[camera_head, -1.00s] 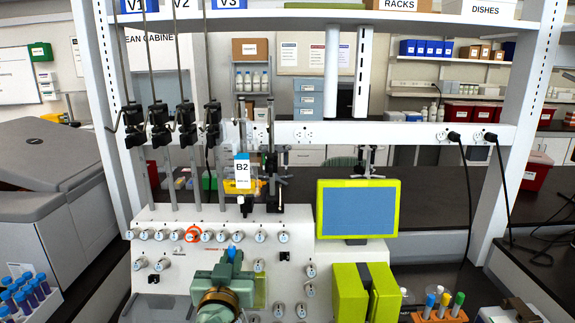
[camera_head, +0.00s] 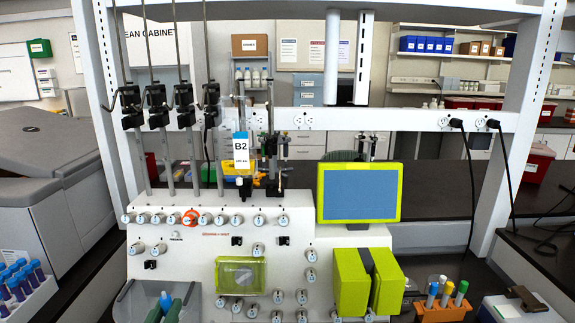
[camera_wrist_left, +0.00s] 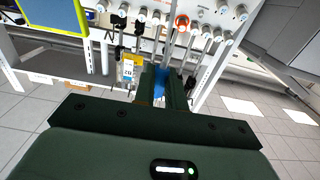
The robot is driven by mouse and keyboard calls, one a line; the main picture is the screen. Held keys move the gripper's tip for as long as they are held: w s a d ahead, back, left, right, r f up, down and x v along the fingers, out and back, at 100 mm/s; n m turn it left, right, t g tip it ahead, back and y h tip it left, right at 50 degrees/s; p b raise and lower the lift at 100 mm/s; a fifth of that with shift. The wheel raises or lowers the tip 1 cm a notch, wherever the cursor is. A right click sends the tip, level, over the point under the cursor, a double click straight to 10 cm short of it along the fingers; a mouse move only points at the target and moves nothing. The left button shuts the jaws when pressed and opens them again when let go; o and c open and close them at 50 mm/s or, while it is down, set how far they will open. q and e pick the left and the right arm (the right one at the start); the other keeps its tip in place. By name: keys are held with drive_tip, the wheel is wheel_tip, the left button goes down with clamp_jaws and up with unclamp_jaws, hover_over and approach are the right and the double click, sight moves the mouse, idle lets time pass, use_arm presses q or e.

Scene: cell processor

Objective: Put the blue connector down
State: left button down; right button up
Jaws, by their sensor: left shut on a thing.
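The blue connector (camera_head: 165,299) shows as a small blue piece at the lower left of the head view. My left gripper (camera_head: 164,308) is shut on it, with a green finger on each side, in front of a grey recess (camera_head: 129,297) at the lower left of the white machine. In the left wrist view the gripper's fingers (camera_wrist_left: 165,88) point away from the camera, and the blue connector (camera_wrist_left: 159,80) shows between them, mostly hidden. I cannot tell whether it touches anything below. My right gripper is not in view.
The white machine (camera_head: 200,258) carries rows of round ports, one with an orange ring (camera_head: 190,217). A yellow-green clear box (camera_head: 240,275) sits on its front. A screen (camera_head: 358,192) and a green block (camera_head: 370,282) stand right. A tube rack (camera_head: 25,297) stands at lower left.

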use_arm(q)
drive_tip(key=s+a+f+b, duration=0.1)
drive_tip(key=s+f, duration=0.5)
drive_tip(key=f, duration=0.3)
drive_tip(key=shift+b, duration=0.4)
drive_tip(key=shift+a+f, duration=0.1)
